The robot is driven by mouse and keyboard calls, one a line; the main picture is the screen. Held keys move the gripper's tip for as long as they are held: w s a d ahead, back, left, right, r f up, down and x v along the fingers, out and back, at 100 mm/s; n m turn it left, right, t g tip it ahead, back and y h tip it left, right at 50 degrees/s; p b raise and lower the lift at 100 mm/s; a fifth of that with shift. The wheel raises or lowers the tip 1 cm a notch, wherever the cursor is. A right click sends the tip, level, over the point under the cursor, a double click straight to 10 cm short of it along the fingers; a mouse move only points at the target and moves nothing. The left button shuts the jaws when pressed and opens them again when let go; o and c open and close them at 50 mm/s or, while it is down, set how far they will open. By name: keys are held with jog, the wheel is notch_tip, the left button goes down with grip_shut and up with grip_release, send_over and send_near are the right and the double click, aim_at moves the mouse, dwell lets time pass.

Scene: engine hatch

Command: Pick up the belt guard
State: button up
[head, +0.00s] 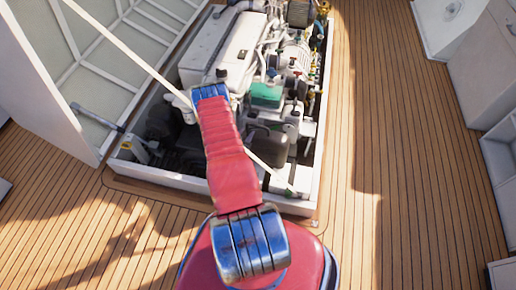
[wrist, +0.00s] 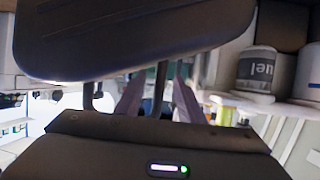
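I cannot pick out the belt guard for certain in either view. The white engine (head: 222,48) sits in the open hatch in the head view, with a green part (head: 266,95) on its near side and a crowd of pipes and fittings at its right. My red arm reaches over the near edge of the hatch and hides part of the engine bay; my gripper does not show there.
The white hatch frame (head: 212,197) surrounds the engine bay. The raised hatch lid (head: 105,50) stands at the left, with a pale bar crossing the bay. Plank floor (head: 400,160) is clear at right; white cabinets (head: 490,60) stand beyond. A labelled canister (wrist: 257,70) shows in the wrist view.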

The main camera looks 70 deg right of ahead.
dwell(0.5)
grip_shut()
jog(key=shift+w+r, duration=0.1)
dwell(1.2)
